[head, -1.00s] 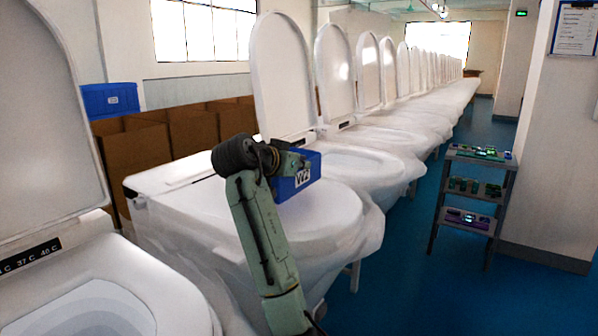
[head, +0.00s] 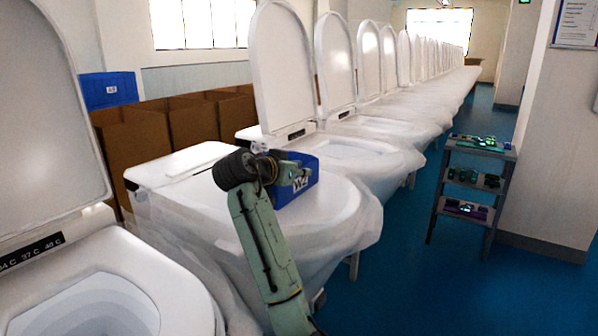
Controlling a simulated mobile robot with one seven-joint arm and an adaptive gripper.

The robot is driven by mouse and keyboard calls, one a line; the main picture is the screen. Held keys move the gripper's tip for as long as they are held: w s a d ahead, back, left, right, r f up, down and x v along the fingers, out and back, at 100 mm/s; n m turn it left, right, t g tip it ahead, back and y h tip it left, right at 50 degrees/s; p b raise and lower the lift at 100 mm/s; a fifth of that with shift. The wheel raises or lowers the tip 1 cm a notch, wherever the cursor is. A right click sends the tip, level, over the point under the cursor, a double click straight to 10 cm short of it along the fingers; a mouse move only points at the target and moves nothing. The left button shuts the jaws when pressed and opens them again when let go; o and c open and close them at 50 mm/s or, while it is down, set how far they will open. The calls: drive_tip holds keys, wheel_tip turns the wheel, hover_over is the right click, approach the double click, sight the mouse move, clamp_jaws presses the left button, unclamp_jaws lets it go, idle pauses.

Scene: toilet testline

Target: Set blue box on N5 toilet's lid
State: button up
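A blue box (head: 306,186) with a white label reading something like "V2" is at the rear of the closed white lid of the middle toilet (head: 325,218). The box looks level with the lid and seems to rest on it, but its underside contact is not clear. My gripper (head: 290,173) is at the box's near left side, against or just in front of it. The fingers are small and partly merge with the box, so their opening cannot be told. No N5 mark is readable on the toilet.
A toilet (head: 110,290) with its lid up stands at the near left, and a long row of raised-lid toilets (head: 350,148) runs behind. Brown cartons (head: 190,130) and a blue bin (head: 108,92) are at the left. A shelf cart (head: 470,185) stands right; blue floor lies between.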

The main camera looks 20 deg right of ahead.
drive_tip(key=shift+o, duration=0.4)
drive_tip(key=shift+r, duration=0.3)
drive_tip(key=b+v, duration=0.4)
drive_tip(key=v, duration=0.8)
drive_tip(key=shift+f, duration=0.2)
